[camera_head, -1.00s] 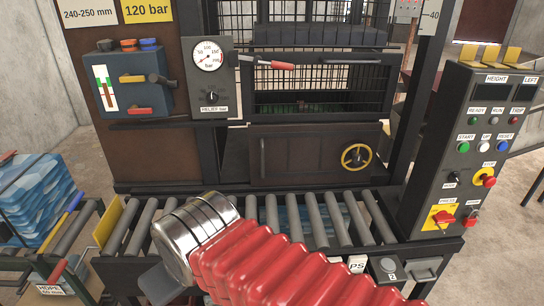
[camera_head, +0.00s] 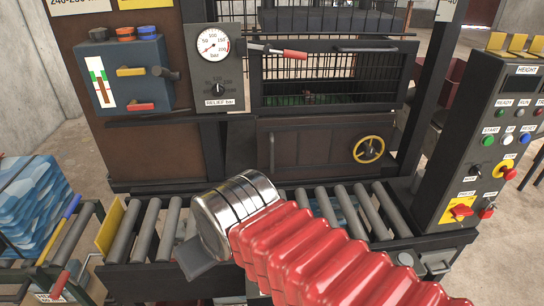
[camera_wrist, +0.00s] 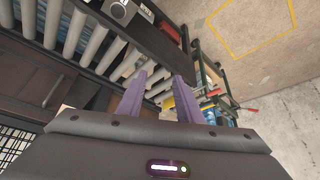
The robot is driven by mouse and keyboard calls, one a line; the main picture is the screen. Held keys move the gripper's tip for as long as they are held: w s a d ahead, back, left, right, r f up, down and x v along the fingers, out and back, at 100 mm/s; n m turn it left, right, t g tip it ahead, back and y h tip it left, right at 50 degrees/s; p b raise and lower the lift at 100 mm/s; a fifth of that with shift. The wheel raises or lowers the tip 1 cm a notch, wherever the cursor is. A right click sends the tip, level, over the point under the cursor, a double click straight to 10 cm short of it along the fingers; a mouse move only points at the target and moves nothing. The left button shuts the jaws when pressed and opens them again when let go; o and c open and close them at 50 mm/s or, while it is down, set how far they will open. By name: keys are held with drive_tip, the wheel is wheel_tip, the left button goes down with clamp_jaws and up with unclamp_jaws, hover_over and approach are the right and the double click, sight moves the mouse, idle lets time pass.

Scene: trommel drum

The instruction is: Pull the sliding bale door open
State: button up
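The bale door (camera_head: 320,155) is a dark brown panel low in the middle of the press, above the rollers, in the head view. It has a slim vertical handle (camera_head: 272,152) at its left and a yellow handwheel (camera_head: 368,150) at its right. It covers the space behind it. My gripper (camera_wrist: 162,78) shows two purple fingers, apart and with nothing between them, in the wrist view. In the head view only a grey part of it shows, over the rollers, below and left of the door.
A roller table (camera_head: 145,232) runs across below the door. A gauge panel (camera_head: 214,65) and a valve box (camera_head: 122,75) are at upper left. A control post (camera_head: 490,150) stands at right. A blue bale (camera_head: 30,205) sits at far left. A mesh guard (camera_head: 330,75) is above the door.

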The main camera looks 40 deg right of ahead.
drive_tip(key=w+d+f+m+t+h, duration=0.1)
drive_tip(key=w+d+m+t+h, duration=0.15)
drive_tip(key=w+d, duration=0.95)
drive_tip(key=m+t+h, duration=0.2)
drive_tip(key=t+h, duration=0.2)
drive_tip(key=t, duration=0.4)
approach(273, 156)
drive_tip(key=s+a, duration=0.2)
drive_tip(key=shift+s+d+f+t+h, duration=0.2)
drive_tip(key=shift+d+f+t+h, duration=0.05)
drive_tip(key=shift+f, duration=0.15)
drive_tip(key=x, duration=1.3)
drive_tip(key=shift+w+d, duration=0.2)
drive_tip(key=shift+w, duration=0.15)
